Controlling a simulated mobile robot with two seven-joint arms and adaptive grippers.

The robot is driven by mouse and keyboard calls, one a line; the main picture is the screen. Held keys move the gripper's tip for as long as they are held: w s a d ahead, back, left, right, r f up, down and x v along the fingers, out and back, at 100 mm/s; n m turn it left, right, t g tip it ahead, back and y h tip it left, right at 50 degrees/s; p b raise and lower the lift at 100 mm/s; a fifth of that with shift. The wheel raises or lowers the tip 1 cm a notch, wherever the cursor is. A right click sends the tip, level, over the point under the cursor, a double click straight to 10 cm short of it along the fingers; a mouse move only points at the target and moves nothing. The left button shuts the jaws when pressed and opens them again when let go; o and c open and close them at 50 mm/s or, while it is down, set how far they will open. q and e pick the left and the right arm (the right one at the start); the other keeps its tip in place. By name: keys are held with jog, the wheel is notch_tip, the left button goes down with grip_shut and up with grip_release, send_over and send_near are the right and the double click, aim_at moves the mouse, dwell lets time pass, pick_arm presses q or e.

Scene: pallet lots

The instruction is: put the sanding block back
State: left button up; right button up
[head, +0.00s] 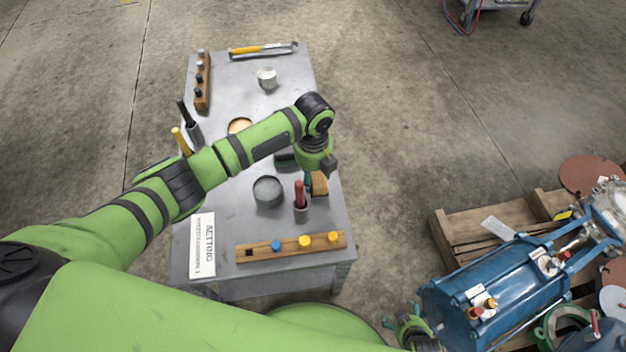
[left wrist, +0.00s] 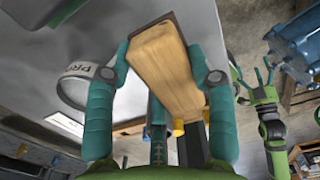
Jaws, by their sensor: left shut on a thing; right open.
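The sanding block (head: 320,184) is a light wooden block with a darker edge. In the left wrist view the block (left wrist: 165,65) sits between the two teal fingers. My left gripper (head: 317,177) is shut on it, over the right side of the grey table (head: 225,215). The arm hides part of the tabletop, and I cannot tell how far the block is above it. My right gripper (head: 415,325) is open and empty, low at the right of the table; it also shows in the left wrist view (left wrist: 263,78).
A red-handled tool (head: 300,194) stands in a holder beside the block, with a round grey dish (head: 267,191) to its left. A wooden rack (head: 292,247) with coloured pegs lies in front. A printed card (head: 202,245) is front left. A blue cylinder (head: 497,290) lies on a pallet (head: 447,240).

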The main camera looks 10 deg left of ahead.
aim_at(313, 181)
pick_arm(q)
jog(key=shift+f, duration=1.55)
pick_arm(e)
jog(key=shift+a, duration=0.15)
pick_arm(q)
jog(key=shift+f+b, duration=0.1)
jog(key=shift+b, duration=0.2)
pick_arm(e)
jog(key=shift+f, duration=0.1)
pick_arm(q)
jog(key=o, duration=1.2)
jog(key=shift+o, duration=0.2)
pick_arm(e)
jog(key=shift+s, duration=0.1)
pick_arm(q)
jog(key=shift+r, duration=0.3)
notch_tip(313, 181, up, 7)
jog(key=shift+f+p, duration=0.2)
jog(key=shift+p, duration=0.75)
notch_tip(313, 181, up, 4)
jog(key=shift+r+p, duration=0.1)
jog(key=shift+p, duration=0.2)
jog(key=shift+r, duration=0.4)
pick_arm(e)
jog(key=shift+s+d+r, duration=0.1)
jog(key=shift+s+d, duration=0.1)
jog(key=shift+s, duration=0.35)
jog(key=shift+s+d+r, duration=0.1)
jog(key=shift+s+d, duration=0.05)
jog(key=shift+s, duration=0.35)
